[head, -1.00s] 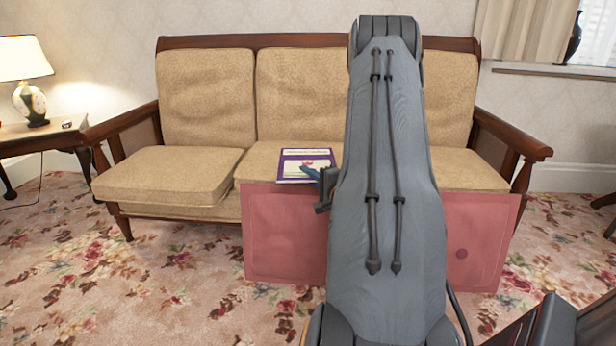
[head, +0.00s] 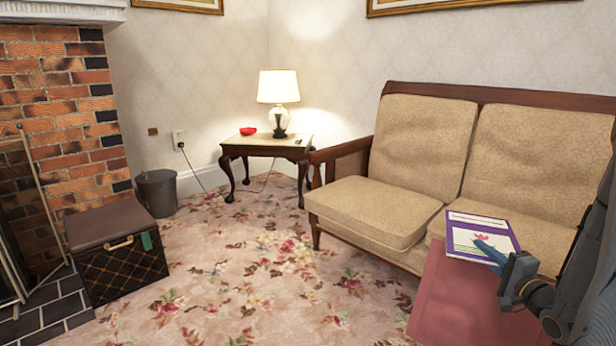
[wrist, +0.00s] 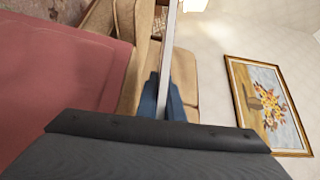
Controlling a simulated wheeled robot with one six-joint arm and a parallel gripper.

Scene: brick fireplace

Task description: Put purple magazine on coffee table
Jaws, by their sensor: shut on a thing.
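The purple magazine (head: 480,236), with a white cover picture and purple border, is in front of the sofa in the head view. My gripper (head: 492,252) is shut on its near edge, with blue fingertips over the cover. In the wrist view the magazine (wrist: 168,60) shows edge-on as a thin pale strip between the blue fingers of my gripper (wrist: 166,98). A small dark wooden table (head: 238,150) with curved legs stands in the corner left of the sofa. I cannot tell whether it is the coffee table.
A lamp (head: 279,92) and a red dish (head: 248,131) are on the wooden table. A reddish flat surface (head: 450,300) lies below the magazine. The sofa (head: 385,210) is behind. A checked box (head: 120,265) and a bin (head: 157,192) stand at left. The carpet between is free.

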